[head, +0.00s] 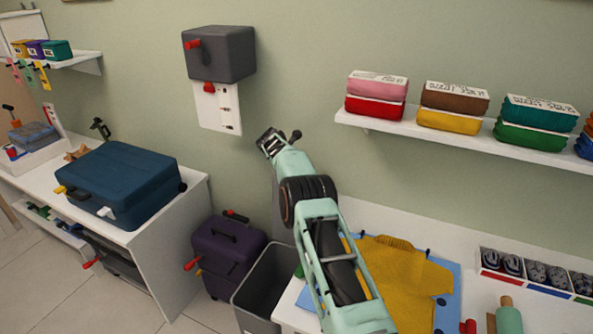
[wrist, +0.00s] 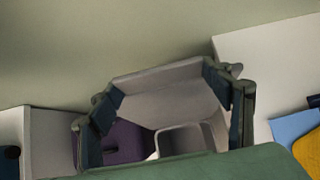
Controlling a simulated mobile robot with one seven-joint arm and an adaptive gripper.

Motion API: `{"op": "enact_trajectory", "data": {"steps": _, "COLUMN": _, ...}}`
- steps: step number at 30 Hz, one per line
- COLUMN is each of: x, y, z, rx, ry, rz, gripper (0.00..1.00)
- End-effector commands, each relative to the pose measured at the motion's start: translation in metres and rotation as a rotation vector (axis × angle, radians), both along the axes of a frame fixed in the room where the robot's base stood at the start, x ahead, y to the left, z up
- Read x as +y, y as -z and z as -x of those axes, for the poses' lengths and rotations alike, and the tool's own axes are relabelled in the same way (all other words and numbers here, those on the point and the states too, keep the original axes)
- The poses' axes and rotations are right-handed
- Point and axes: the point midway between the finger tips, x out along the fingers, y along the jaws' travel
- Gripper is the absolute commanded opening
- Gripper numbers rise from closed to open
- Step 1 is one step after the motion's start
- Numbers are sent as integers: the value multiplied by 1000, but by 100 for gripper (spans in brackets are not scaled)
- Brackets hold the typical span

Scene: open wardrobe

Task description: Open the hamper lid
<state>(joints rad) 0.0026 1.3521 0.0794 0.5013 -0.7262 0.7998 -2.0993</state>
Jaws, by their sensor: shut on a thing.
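The hamper (head: 262,292) is a grey open-topped bin on the floor, between the white desk and the white table. Its opening also shows in the wrist view (wrist: 183,138). The grey lid (wrist: 165,98) stands raised at the wall side of the opening. In the head view a strip of it shows beside my arm, which hides the rest. My gripper (head: 268,143) is high in front of the wall, above the hamper. In the wrist view its dark fingers (wrist: 163,92) lie at either side of the lid. The exact contact is unclear.
A purple suitcase (head: 226,255) stands left of the hamper. The white desk (head: 170,245) carries a blue suitcase (head: 122,184). A grey box (head: 220,54) is on the wall above. A yellow sweater (head: 398,285) lies on the white table to the right. A shelf (head: 460,140) holds folded clothes.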

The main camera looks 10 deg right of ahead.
Motion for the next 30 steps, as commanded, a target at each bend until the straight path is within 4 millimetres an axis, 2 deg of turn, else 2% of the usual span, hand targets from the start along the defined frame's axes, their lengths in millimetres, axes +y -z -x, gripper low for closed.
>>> {"op": "enact_trajectory", "data": {"steps": 1, "x": -1, "y": -7, "z": -3, "rx": -10, "ry": -1, "rz": 4, "gripper": 28}}
{"op": "enact_trajectory", "data": {"steps": 4, "x": -1, "y": -8, "z": -3, "rx": -11, "ry": -2, "rz": 4, "gripper": 28}}
{"op": "enact_trajectory", "data": {"steps": 5, "x": -1, "y": -8, "z": -3, "rx": -11, "ry": -2, "rz": 4, "gripper": 74}}
{"op": "enact_trajectory", "data": {"steps": 9, "x": -1, "y": -6, "z": -2, "rx": -8, "ry": -1, "rz": 3, "gripper": 90}}
{"op": "enact_trajectory", "data": {"steps": 20, "x": 1, "y": -3, "z": -1, "rx": -4, "ry": -1, "rz": 1, "gripper": 90}}
{"op": "enact_trajectory", "data": {"steps": 30, "x": 11, "y": -20, "z": 11, "rx": -4, "ry": -2, "rz": 0, "gripper": 90}}
